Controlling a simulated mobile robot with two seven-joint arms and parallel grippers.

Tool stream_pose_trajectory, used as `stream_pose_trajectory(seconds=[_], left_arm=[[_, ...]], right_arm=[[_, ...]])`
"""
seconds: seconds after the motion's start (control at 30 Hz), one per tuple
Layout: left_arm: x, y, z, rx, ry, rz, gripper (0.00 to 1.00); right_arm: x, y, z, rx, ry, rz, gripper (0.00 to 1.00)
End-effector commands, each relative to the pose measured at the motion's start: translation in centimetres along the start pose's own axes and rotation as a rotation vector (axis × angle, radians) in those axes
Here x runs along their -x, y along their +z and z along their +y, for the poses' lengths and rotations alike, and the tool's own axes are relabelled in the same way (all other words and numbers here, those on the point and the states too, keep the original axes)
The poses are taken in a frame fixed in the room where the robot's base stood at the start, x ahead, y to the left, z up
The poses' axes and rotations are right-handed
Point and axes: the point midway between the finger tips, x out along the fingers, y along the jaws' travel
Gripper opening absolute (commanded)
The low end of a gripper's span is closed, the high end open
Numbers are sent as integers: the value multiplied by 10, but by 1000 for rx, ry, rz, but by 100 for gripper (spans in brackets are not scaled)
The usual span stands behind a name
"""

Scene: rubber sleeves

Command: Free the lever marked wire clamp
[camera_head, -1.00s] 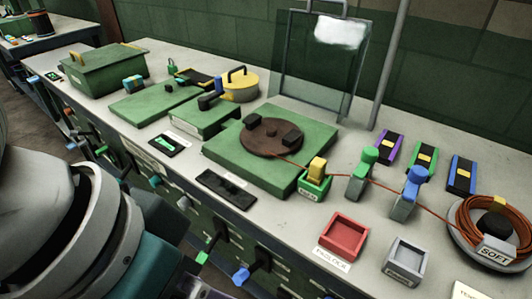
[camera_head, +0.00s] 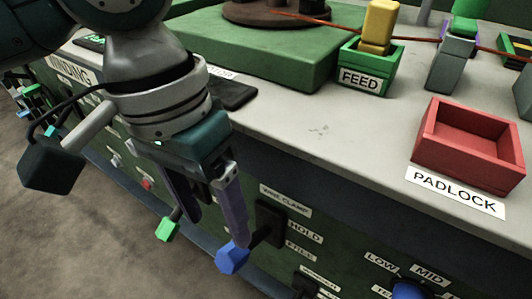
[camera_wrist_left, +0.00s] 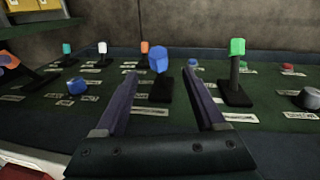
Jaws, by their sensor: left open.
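The wire clamp lever has a blue knob (camera_head: 232,258) on a dark stem, on the green front panel below the bench top. Its label (camera_head: 284,199) reads wire clamp, with hold and free labels beneath. The lever sticks out from the panel. My left gripper (camera_head: 213,228) is open and empty, pointing down just above and left of the knob. In the left wrist view the blue knob (camera_wrist_left: 158,60) appears between the two fingertips (camera_wrist_left: 160,76). I cannot tell whether the fingers touch it. My right gripper is out of view.
A green-knobbed lever (camera_head: 168,226) stands close beside my left gripper. A blue dial (camera_head: 407,290) with low and mid labels is at lower right. On the bench are a red padlock tray (camera_head: 470,150) and a green feed box (camera_head: 366,75).

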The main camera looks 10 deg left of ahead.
Motion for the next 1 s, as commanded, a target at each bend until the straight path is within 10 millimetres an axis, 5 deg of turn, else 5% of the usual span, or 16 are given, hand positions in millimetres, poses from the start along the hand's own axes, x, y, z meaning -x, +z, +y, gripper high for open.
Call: stream_pose_trajectory(seconds=[0.43,0.83,1.0], left_arm=[[-80,0,0,-2,0,0,72],[-89,0,1,-3,0,1,72],[-89,0,1,-3,0,1,55]], right_arm=[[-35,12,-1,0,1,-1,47],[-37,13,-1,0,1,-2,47],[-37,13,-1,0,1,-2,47]])
